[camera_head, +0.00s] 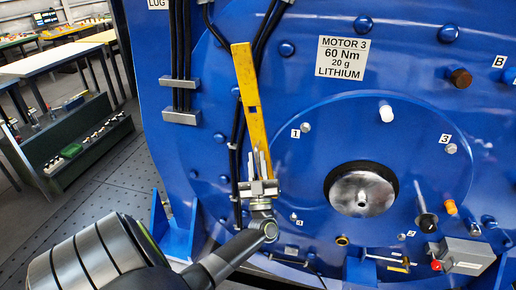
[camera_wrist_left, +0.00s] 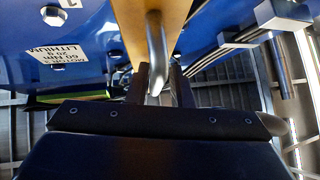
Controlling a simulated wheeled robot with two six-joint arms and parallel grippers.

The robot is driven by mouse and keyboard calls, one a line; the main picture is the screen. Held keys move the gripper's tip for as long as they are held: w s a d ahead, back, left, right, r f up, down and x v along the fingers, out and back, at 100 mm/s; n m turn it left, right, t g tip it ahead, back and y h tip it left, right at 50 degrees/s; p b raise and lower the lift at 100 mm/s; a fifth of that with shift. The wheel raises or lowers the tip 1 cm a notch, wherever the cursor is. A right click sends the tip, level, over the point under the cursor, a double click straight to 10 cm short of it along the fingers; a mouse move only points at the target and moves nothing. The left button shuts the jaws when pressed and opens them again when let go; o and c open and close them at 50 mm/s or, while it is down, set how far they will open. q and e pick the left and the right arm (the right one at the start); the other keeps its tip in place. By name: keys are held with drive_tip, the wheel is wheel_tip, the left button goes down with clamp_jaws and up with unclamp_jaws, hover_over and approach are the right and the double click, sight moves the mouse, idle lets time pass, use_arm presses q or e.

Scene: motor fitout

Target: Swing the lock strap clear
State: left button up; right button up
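The lock strap is a long yellow bar (camera_head: 249,95) standing nearly upright, tilted slightly left, on the left part of the blue motor face. Its lower end is hidden behind my left gripper (camera_head: 258,163), which is at the strap's lower part. In the left wrist view the yellow strap (camera_wrist_left: 173,22) runs up between the fingers, and a curved silver handle (camera_wrist_left: 155,45) in front of it passes between the fingertips of the left gripper (camera_wrist_left: 159,80). The fingers sit close on both sides of the handle and look shut on it. My right gripper is not in view.
The round motor cover (camera_head: 310,225) with a silver hub (camera_head: 362,192) is right of the strap. Black cables (camera_head: 180,45) run down the left side. A grey box (camera_head: 465,255) is at lower right. Workbenches (camera_head: 55,62) stand far left beyond open floor.

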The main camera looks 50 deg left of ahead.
use_arm(q)
drive_tip(key=shift+f, duration=0.1)
drive_tip(key=b+v, duration=0.7)
drive_tip(key=v, duration=1)
drive_tip(key=shift+s+f, duration=0.1)
